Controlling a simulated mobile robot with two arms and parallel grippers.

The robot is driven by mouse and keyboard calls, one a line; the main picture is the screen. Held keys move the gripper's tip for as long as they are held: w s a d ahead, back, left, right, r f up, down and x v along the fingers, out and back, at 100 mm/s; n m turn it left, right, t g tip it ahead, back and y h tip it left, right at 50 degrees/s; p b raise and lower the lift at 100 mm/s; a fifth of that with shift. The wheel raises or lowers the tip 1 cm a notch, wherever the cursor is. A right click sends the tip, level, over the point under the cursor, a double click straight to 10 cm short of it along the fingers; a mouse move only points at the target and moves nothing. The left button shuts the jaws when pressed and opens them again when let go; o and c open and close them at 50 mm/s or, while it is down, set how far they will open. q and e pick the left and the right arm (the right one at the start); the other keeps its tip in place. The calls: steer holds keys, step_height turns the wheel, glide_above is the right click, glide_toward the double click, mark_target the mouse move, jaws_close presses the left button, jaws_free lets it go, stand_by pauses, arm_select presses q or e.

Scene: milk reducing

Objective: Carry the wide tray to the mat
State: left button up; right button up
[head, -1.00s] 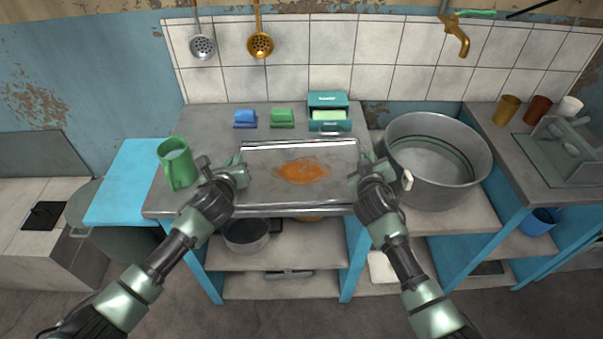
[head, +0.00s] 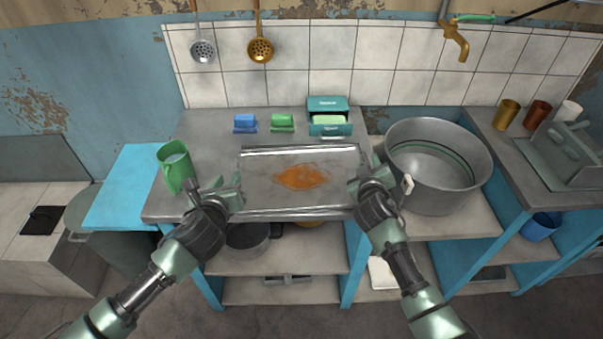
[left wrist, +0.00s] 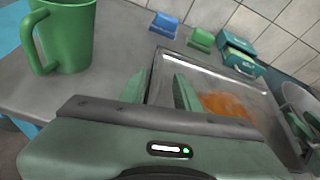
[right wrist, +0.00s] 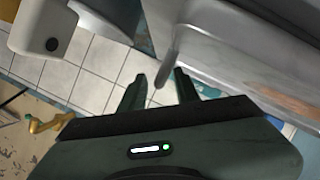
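The wide tray (head: 262,200) is a shallow grey metal tray with an orange stain on its floor. It lies over the counter in the head view, its near rim close to the counter's front edge. My left gripper (head: 238,190) is at the tray's left side. In the left wrist view its fingers (left wrist: 158,90) are apart, with the tray's rim between them. My right gripper (head: 355,188) is at the tray's right side. In the right wrist view its fingers (right wrist: 158,85) are apart, with a grey edge piece between them. I cannot pick out the mat for certain.
A green mug (head: 177,168) stands left of the tray. Blue (head: 245,123) and green (head: 282,123) blocks and a teal box (head: 329,118) stand behind it. A large metal pot (head: 438,180) is close on the right. A flat light-blue surface (head: 122,190) at left is clear.

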steer(key=shift+s, duration=0.15)
arm_select(q)
steer(key=v, duration=0.4)
arm_select(e)
steer(key=v, duration=1.1)
steer(key=shift+s+r, duration=0.15)
steer(key=shift+s, duration=0.2)
